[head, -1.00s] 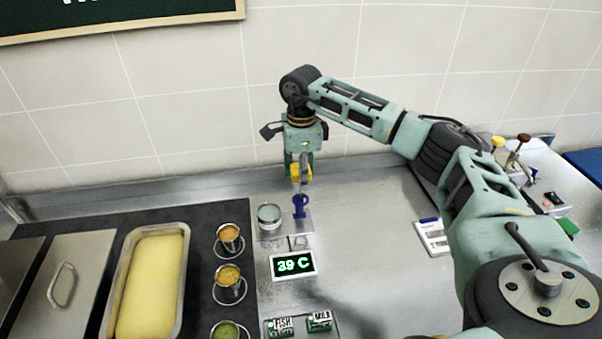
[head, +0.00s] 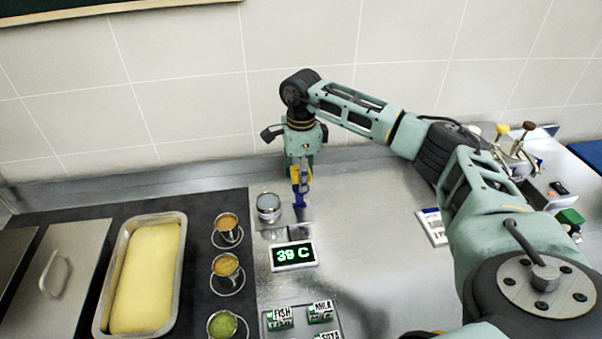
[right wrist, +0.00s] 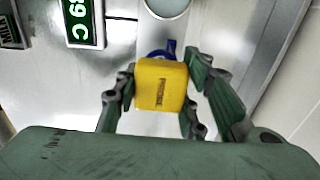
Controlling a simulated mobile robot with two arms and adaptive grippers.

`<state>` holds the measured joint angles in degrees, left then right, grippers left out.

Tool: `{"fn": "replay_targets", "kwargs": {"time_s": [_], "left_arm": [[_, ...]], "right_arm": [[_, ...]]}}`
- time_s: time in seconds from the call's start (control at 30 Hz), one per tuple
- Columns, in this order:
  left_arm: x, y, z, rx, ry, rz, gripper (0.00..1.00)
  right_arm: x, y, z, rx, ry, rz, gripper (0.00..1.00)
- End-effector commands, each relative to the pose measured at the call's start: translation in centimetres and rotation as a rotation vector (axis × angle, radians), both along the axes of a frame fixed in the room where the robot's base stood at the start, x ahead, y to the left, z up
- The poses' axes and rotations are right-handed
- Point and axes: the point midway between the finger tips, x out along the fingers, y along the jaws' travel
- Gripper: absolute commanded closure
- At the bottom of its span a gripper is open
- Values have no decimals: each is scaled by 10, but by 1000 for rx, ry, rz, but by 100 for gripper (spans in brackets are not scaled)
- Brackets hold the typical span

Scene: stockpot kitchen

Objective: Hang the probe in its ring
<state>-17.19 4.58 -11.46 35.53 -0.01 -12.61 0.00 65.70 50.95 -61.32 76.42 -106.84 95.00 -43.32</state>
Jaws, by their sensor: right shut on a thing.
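The blue ring holder (head: 299,199) stands on the counter directly below the handle. Part of the blue ring (right wrist: 166,49) shows just beyond the handle in the right wrist view. The probe's stem is hidden, so I cannot tell whether it is through the ring. My left gripper is out of view.
A small metal cup (head: 268,205) stands close left of the holder. A display (head: 293,255) reading 39 C lies in front. Several sauce cups and a yellow-filled pan (head: 148,278) are at left. Labelled green blocks (head: 280,318) are at the front.

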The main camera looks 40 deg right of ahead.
Motion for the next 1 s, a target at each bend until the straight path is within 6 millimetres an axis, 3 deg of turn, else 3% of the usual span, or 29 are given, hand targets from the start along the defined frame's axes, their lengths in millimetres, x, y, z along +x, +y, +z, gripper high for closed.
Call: {"fn": "replay_targets", "kwargs": {"time_s": [0.6, 1.0], "left_arm": [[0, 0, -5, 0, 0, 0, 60], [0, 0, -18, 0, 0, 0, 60]], "right_arm": [[0, 0, -8, 0, 0, 0, 89], [0, 0, -27, -1, 0, 0, 89]]}}
